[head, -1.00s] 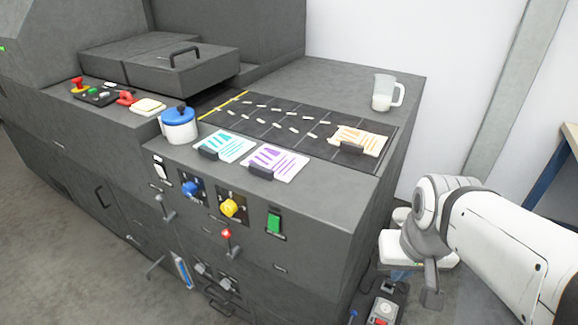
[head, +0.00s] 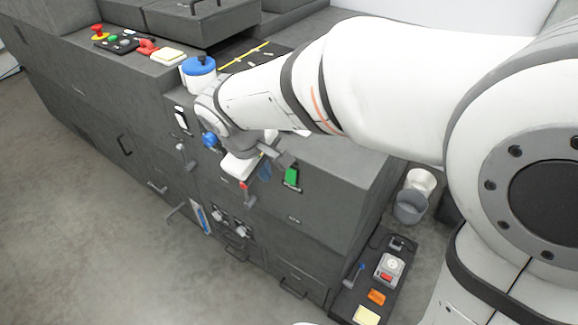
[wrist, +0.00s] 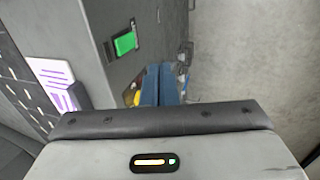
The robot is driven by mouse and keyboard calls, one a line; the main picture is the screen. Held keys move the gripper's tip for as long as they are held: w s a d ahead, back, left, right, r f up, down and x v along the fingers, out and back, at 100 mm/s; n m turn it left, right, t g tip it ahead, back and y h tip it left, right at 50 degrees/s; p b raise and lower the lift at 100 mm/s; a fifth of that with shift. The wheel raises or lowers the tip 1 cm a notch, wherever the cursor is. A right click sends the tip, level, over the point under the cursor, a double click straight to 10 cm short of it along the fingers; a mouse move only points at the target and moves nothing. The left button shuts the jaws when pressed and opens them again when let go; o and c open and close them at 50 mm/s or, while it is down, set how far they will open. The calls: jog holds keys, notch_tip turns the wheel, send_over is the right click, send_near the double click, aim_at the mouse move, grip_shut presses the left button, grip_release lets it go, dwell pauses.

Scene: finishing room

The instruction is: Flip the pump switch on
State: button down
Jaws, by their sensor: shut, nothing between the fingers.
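No readable label shows which control is the pump switch. A green rocker switch (head: 292,177) sits on the machine's front panel, and it also shows in the wrist view (wrist: 125,43). A white rocker switch (head: 181,119) is further left on the same panel. A grey box (head: 389,268) with a red switch (head: 386,277) lies low at the right. My gripper (head: 264,172) is in front of the panel, left of the green switch. In the wrist view its blue fingers (wrist: 160,85) are together and empty, below and right of the green switch. My arm hides part of the panel.
A blue knob (head: 210,140) and a red-tipped lever (head: 246,187) are close to my gripper. A yellow knob (wrist: 136,97) shows beside the fingers in the wrist view. A blue-lidded pot (head: 199,72) stands on the machine's top. The floor at the left is clear.

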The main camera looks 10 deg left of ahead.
aim_at(285, 181)
jog(key=shift+w+d+f, duration=0.5)
jog(key=shift+w+f, duration=0.6)
jog(key=shift+f, duration=0.55)
jog(key=shift+w+d+f, duration=0.45)
jog(key=shift+w+f, duration=0.7)
jog(key=shift+f, duration=0.5)
jog(key=shift+w+d+f, duration=0.5)
jog(key=shift+w+f, duration=0.6)
jog(key=shift+f, duration=0.55)
